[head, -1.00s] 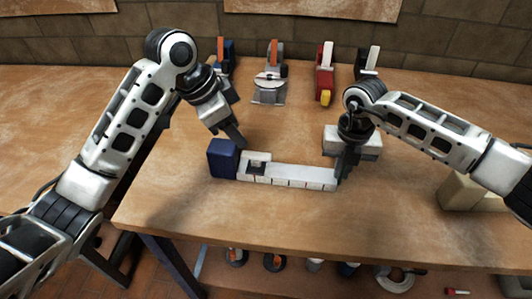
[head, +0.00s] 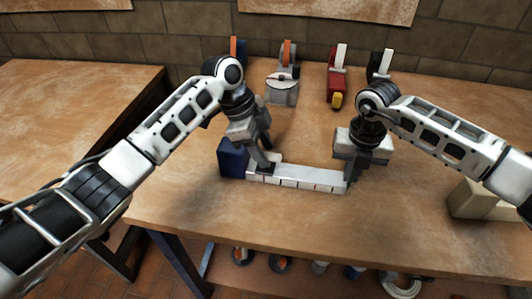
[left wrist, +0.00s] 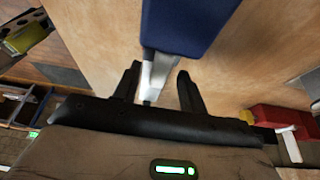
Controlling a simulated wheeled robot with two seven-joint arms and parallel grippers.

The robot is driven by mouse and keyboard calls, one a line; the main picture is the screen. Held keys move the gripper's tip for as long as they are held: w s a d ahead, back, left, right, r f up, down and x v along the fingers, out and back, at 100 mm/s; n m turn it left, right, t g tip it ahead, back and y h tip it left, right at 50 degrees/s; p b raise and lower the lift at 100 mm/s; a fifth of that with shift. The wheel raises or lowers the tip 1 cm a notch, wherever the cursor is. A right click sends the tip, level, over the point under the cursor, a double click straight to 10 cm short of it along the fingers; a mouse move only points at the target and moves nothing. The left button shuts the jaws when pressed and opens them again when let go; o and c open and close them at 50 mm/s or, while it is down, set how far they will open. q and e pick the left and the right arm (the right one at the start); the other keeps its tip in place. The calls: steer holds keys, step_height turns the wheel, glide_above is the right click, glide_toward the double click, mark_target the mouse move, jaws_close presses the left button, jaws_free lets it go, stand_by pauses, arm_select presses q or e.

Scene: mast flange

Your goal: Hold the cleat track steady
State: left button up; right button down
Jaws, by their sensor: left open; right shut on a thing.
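The cleat track (head: 305,178) is a white segmented bar lying on the workbench, its left end beside a dark blue block (head: 232,158). My left gripper (head: 265,166) is over the left end of the track, its fingers hiding part of it. In the left wrist view the left gripper (left wrist: 158,88) is open, with the white track (left wrist: 157,72) showing between and beyond its fingers and the blue block (left wrist: 185,22) ahead. My right gripper (head: 352,178) is shut on the right end of the track; its fingertips are partly hidden.
Several clamp-like tools stand along the back, including a grey one (head: 282,91) and a red one (head: 336,82). A beige block (head: 475,199) lies at the right. The bench (head: 250,205) is clear in front of the track. Another table (head: 60,120) stands at the left.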

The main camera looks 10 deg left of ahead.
arm_select(q)
steer(key=shift+x, duration=1)
jaws_close()
steer(key=d, duration=0.8)
steer(key=shift+s, duration=0.4)
jaws_free()
